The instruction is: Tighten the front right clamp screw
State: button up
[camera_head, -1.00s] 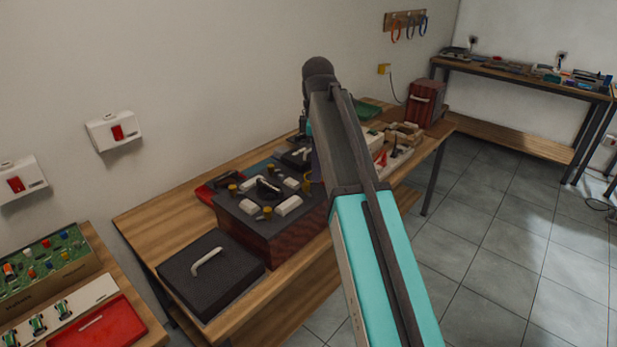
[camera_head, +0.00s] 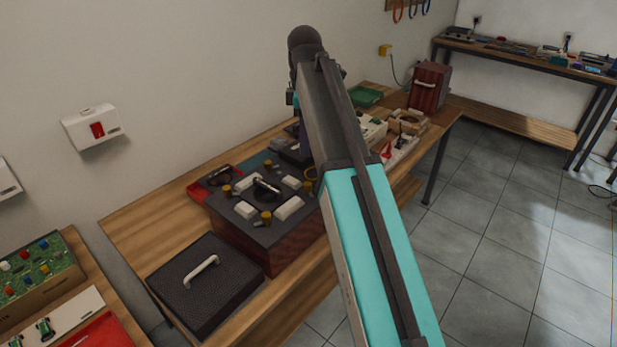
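A dark box with reddish wooden sides (camera_head: 290,247) stands on the wooden workbench. Its top carries a black handle-like part (camera_head: 266,187), pale blocks including one at the front right (camera_head: 289,208), and several brass-coloured knobs. One knob (camera_head: 266,217) is near the front edge, one (camera_head: 226,190) is at the left, and another is at the right by my arm. I cannot tell which is the front right clamp screw. My dark and teal arm crosses the middle of the view and hides the box's right side. My gripper is not visible; the arm's far end is above the back of the bench.
A black lid-like panel with a pale handle (camera_head: 203,271) lies left of the box. A red tray (camera_head: 205,186) is behind it. A green tray (camera_head: 366,96) and a red case (camera_head: 429,87) stand further back. Floor (camera_head: 480,260) right of the bench is clear.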

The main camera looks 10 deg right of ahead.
aim_at(308, 184)
jog(key=shift+d, duration=0.3)
jog(key=shift+d+f+p, duration=0.1)
jog(key=shift+f+p, duration=1)
jog(key=shift+f, duration=5.8)
